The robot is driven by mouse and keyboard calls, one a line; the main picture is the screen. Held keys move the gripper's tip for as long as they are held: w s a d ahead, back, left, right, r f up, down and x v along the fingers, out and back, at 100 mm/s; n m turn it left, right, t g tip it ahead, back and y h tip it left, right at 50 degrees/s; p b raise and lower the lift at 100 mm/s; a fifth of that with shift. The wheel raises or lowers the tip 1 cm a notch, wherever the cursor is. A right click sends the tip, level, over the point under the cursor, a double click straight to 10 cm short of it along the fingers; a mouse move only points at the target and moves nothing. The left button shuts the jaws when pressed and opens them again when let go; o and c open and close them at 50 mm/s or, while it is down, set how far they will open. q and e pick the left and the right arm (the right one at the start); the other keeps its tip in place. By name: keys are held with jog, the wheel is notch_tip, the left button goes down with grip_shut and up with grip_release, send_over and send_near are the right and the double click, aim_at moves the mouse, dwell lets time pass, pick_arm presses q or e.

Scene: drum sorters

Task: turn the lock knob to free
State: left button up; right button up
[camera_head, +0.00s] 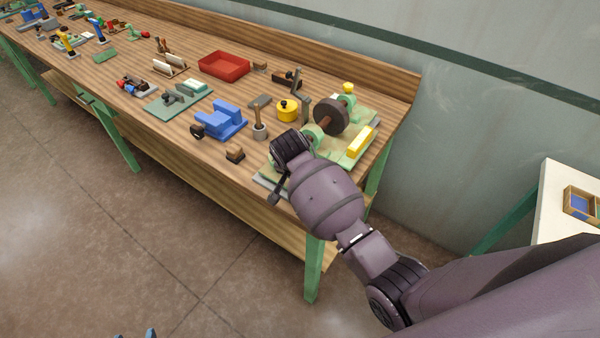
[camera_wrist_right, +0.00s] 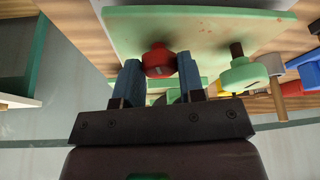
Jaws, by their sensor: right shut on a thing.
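The red lock knob (camera_wrist_right: 158,58) shows in the right wrist view, at the edge of a pale green plate (camera_wrist_right: 215,35). My right gripper (camera_wrist_right: 158,70) has its two blue fingers on either side of the knob and is shut on it. In the head view my right arm hides the knob and the fingertips. The drum sorter there has a dark drum (camera_head: 331,116) on a shaft between green supports (camera_head: 313,136). Two blue tips of my left gripper (camera_head: 136,334) show apart at the bottom edge of the head view, empty.
A yellow block (camera_head: 360,142) lies on the sorter's right side. The floor before the bench is clear.

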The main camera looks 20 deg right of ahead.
jog(key=n+y, duration=0.1)
jog(key=n, duration=0.2)
jog(key=shift+s+d+n+t, duration=0.1)
jog(key=shift+n+t, duration=0.2)
jog(key=shift+n, duration=0.1)
jog(key=n+y, duration=0.1)
jog(key=n, duration=0.2)
jog(key=shift+d+n+y, duration=0.15)
jog(key=shift+n+y, duration=0.15)
jog(key=n+y, duration=0.1)
jog(key=n, duration=0.2)
jog(key=n+y, duration=0.1)
jog(key=n, duration=0.2)
jog(key=shift+d, duration=0.15)
jog(key=shift+n, duration=0.3)
jog(key=o, duration=0.9)
jog(key=shift+r, duration=0.15)
jog(key=v, duration=1)
jog(key=shift+d+r, duration=0.25)
jog(key=shift+r, duration=0.05)
